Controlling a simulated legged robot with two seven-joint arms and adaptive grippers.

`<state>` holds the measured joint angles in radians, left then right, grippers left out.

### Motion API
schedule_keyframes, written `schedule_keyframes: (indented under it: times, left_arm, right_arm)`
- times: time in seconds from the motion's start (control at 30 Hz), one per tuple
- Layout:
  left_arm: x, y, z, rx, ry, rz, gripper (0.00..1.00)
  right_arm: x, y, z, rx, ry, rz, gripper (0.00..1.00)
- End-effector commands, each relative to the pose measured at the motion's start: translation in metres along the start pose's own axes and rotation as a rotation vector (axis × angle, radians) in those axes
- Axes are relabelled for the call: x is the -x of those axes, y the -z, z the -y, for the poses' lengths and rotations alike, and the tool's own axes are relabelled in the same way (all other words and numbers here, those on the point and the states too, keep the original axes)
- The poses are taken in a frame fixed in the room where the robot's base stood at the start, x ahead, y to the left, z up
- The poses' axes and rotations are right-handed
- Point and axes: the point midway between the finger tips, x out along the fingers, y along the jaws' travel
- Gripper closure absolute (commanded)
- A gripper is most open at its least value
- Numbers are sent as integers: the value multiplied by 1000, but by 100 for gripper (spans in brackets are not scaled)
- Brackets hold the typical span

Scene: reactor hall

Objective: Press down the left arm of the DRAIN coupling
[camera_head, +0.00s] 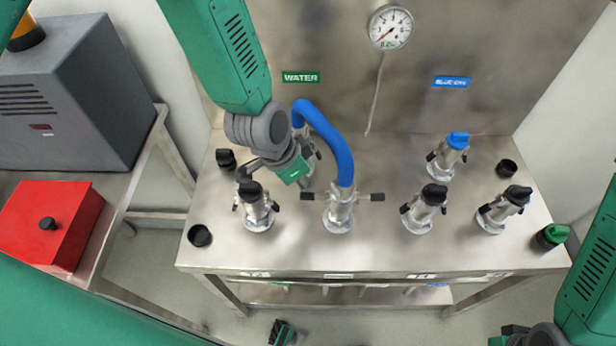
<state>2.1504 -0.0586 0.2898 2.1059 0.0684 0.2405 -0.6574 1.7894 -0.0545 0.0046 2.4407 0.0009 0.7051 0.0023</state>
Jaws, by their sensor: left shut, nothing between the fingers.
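A metal coupling (340,212) with a blue hose (335,145) on top stands at the front middle of the bench. Its left arm (307,196) and right arm (377,197) stick out sideways, roughly level. I cannot read which coupling is marked DRAIN. My right gripper's fingers are out of view at the bottom right.
More capped couplings stand to the right (424,210), (500,210), with a blue-capped one (450,158) behind. A gauge (390,27) and a WATER sign (301,77) are on the back panel. A red box (48,225) lies on the left table.

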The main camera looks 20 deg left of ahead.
Motion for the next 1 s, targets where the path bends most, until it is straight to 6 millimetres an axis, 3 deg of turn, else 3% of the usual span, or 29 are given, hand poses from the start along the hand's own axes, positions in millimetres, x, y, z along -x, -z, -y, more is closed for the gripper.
schedule_keyframes:
  times: [1.0]
  left_arm:
    - [-68, -22, -2, -1, 1, 2, 100]
  right_arm:
    - [-63, -4, 1, 0, 0, 0, 60]
